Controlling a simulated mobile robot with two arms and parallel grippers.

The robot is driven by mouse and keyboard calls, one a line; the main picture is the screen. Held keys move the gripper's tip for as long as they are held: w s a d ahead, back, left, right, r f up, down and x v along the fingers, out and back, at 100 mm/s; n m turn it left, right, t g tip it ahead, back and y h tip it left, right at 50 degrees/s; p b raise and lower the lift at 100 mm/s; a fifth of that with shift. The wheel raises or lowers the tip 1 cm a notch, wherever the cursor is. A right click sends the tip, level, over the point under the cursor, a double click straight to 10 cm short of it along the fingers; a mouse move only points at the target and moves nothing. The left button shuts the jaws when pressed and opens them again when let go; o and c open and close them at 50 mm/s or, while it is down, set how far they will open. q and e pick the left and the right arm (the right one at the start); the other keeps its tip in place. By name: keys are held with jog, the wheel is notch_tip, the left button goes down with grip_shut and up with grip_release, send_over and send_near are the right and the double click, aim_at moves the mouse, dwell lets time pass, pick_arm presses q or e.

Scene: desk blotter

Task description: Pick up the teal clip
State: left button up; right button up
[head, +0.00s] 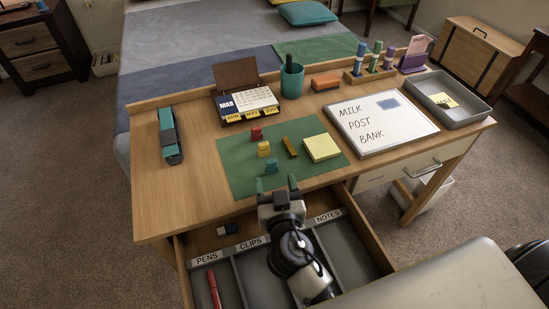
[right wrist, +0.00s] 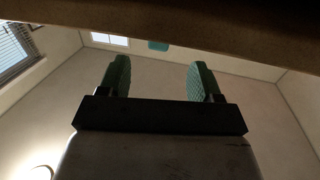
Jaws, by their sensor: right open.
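The teal clip (head: 271,167) stands on the green blotter (head: 236,174) near its front edge, in front of a yellow clip (head: 263,149) and a red clip (head: 256,134). My right gripper (head: 276,185) is open and empty at the desk's front edge, just short of the teal clip. Its teal fingertips point towards the clip, one to each side, not touching it. In the right wrist view the open fingers (right wrist: 159,80) show empty, and a small teal shape (right wrist: 158,45), apparently the clip, lies beyond the gap. My left gripper is not in view.
Below my right gripper is the open drawer with PENS, CLIPS and NOTES labels; a red pen (head: 214,289) and an eraser (head: 227,229) lie inside. Sticky notes (head: 322,147) and a brownish-yellow piece (head: 289,147) lie on the blotter. A whiteboard (head: 385,122) is right, a teal stapler (head: 170,137) left.

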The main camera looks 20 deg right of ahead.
aim_at(272, 164)
jog(key=w, duration=0.3)
jog(key=shift+w+d, duration=0.2)
jog(key=shift+d, duration=0.1)
jog(key=w+p, duration=0.1)
jog(key=w, duration=0.1)
jog(key=w+d+p, duration=0.1)
jog(key=w, duration=0.2)
jog(key=shift+w+f, duration=0.1)
jog(key=shift+w, duration=0.05)
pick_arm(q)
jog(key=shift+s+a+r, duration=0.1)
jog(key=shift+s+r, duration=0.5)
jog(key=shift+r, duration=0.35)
pick_arm(e)
jog(key=c, duration=1)
